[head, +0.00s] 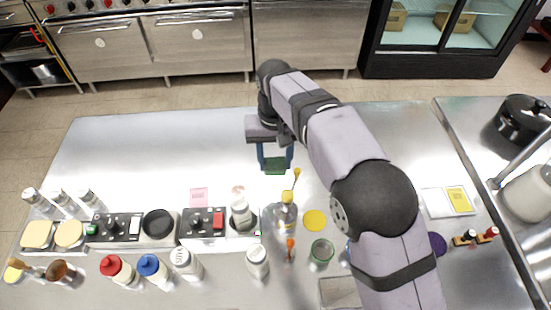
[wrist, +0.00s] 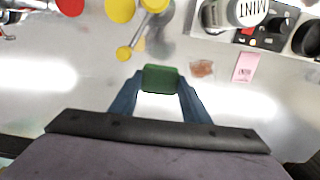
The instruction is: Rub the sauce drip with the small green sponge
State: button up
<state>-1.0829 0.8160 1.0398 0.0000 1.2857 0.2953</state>
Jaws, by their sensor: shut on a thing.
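The small green sponge (head: 275,166) is between the blue fingers of my gripper (head: 275,157), over the far middle of the steel counter. In the wrist view the sponge (wrist: 160,78) sits at the fingertips, with my gripper (wrist: 160,92) shut on it. The sauce drip (wrist: 202,68) is a small reddish-brown smear on the counter, just right of the sponge and apart from it in that view. In the head view the drip (head: 238,189) shows as a faint pinkish patch behind a white bottle. I cannot tell how high the sponge is above the counter.
A pink note (wrist: 244,67) lies beyond the drip. A white bottle labelled MINT (wrist: 246,10) stands near it. A bottle with a yellow stick (head: 286,212) and a yellow disc (head: 314,220) are in front of the sponge. The counter's far left is clear.

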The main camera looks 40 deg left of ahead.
jog(key=shift+s+r+p, duration=0.2)
jog(key=shift+r+p, duration=0.25)
jog(key=shift+p, duration=0.1)
jog(key=shift+s+r+p, duration=0.2)
jog(key=shift+r+p, duration=0.25)
jog(key=shift+p, duration=0.05)
jog(key=s+f+n+p, duration=0.15)
jog(key=s+p, duration=0.45)
jog(key=p, duration=0.8)
jog(key=w+a+f+m, duration=0.1)
jog(key=w+a+f, duration=0.1)
jog(key=a, duration=0.3)
jog(key=shift+a+f, duration=0.2)
jog(key=shift+f, duration=0.15)
jog(key=shift+m, duration=0.25)
